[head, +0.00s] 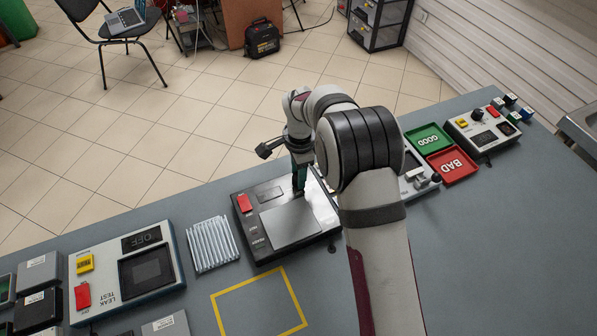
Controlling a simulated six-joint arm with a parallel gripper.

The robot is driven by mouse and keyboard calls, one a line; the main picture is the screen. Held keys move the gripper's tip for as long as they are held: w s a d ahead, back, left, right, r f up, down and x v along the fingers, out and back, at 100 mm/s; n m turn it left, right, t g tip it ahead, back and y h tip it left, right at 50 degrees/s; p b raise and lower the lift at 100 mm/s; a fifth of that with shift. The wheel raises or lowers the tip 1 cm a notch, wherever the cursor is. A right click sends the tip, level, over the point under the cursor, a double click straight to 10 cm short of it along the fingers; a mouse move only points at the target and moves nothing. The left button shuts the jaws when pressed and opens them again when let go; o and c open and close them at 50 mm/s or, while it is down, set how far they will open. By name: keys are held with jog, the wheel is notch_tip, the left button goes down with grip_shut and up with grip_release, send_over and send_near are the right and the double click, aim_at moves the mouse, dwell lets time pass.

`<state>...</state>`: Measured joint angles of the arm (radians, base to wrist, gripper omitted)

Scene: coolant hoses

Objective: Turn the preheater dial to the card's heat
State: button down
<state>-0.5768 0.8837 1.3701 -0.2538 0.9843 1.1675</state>
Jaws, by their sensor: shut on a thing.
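The preheater (290,221) is a dark box with a red switch (244,203) at its left, a small dark panel and a large grey plate. My gripper (300,191) points down at the preheater's far right part, its fingers shut. They appear to be around the dial there, which the fingers hide. The dial's pointer and scale cannot be read in the head view. I cannot make out a card with a heat on it.
A leak tester (126,268) and a ribbed silver rack (212,243) stand to the left. A yellow square outline (221,318) lies in front. A green GOOD tray (427,139) and a red BAD tray (453,165) lie to the right. The bench's right front is clear.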

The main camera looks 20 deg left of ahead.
jog(key=n, duration=0.4)
jog(key=shift+w+n, duration=0.1)
jog(key=shift+n, duration=1.7)
jog(key=shift+c, duration=2.3)
grip_release()
jog(key=shift+r, duration=0.1)
notch_tip(320, 180, up, 16)
jog(key=shift+d+f, duration=0.2)
jog(key=shift+d, duration=0.2)
